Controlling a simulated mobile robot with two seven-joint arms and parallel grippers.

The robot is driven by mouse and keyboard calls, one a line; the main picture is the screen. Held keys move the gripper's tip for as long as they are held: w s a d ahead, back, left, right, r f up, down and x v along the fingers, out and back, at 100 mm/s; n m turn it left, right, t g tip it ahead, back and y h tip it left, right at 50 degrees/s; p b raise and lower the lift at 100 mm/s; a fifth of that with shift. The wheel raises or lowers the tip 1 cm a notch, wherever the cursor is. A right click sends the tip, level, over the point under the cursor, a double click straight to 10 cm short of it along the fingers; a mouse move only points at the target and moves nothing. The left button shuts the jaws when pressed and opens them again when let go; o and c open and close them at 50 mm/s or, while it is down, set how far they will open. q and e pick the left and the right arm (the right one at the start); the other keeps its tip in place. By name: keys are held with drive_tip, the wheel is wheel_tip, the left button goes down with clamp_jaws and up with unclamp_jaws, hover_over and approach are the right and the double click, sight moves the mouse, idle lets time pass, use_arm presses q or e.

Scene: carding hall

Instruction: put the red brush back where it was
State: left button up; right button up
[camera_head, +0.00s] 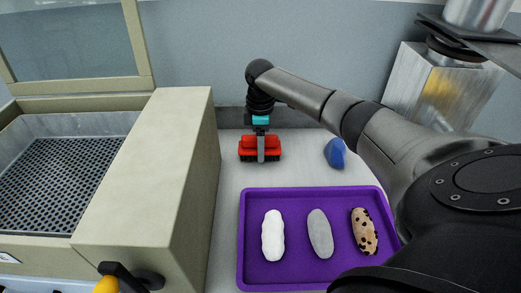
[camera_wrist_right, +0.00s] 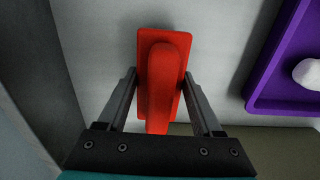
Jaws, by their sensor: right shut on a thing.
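The red brush (camera_head: 246,146) is at the back of the pale worktop, between the beige machine and the blue object. My right gripper (camera_head: 261,152) is shut on it, with one grey finger showing in front of the brush. In the right wrist view the brush (camera_wrist_right: 165,80) has a raised red grip along its middle, and the right gripper's fingers (camera_wrist_right: 160,92) stand on either side of it. Dark bristles show under it in the head view. I cannot tell whether the bristles touch the worktop. My left gripper is not in view.
A purple tray (camera_head: 243,235) with a white, a grey and a spotted roll lies in front. A blue object (camera_head: 335,153) stands right of the brush. A beige machine (camera_head: 150,170) with a perforated bed (camera_head: 60,175) borders the left. The wall is close behind.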

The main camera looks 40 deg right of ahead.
drive_tip(key=shift+f, duration=0.65)
drive_tip(key=shift+f, duration=0.1)
drive_tip(key=o, duration=1.2)
wheel_tip(320, 180, up, 12)
drive_tip(key=shift+r+p, duration=0.2)
drive_tip(key=shift+p, duration=1.05)
